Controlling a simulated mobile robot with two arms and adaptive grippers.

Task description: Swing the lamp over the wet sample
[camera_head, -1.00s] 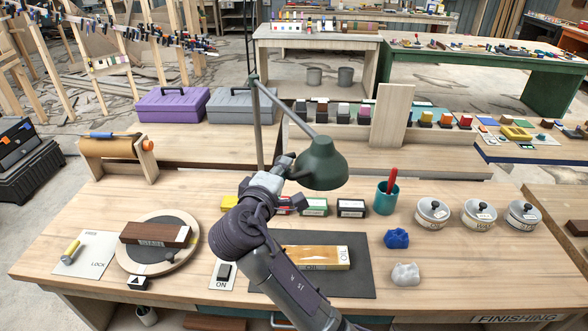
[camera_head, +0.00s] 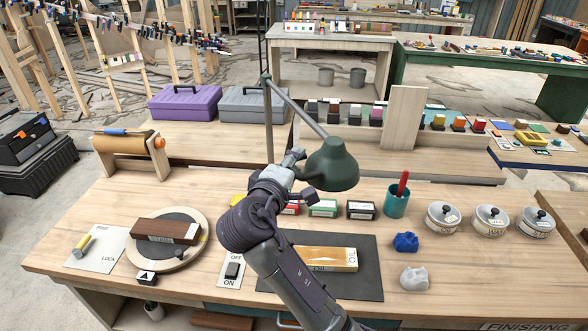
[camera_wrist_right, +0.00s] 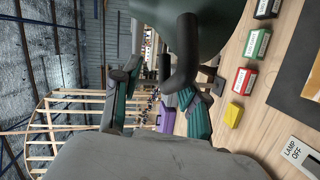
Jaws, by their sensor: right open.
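The lamp has a dark green shade (camera_head: 332,165) on a jointed arm (camera_head: 298,108) from a pole at the bench's back. My right gripper (camera_head: 302,168) is open at the shade's left side. In the wrist view the fingers of my gripper (camera_wrist_right: 158,98) are apart, and a black curved handle (camera_wrist_right: 182,55) on the shade (camera_wrist_right: 222,22) reaches down by the right finger. Contact cannot be told. A glossy amber board (camera_head: 320,258) marked OIL lies on a dark mat (camera_head: 368,283), in front of the shade. I take it as the wet sample. My left gripper is out of view.
A dark wood block (camera_head: 166,230) sits on a round turntable (camera_head: 185,258) at left. A lamp switch plate (camera_head: 234,270) lies left of the mat. Small boxes (camera_head: 323,208), a teal cup (camera_head: 396,202) and round tins (camera_head: 490,220) stand behind and right.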

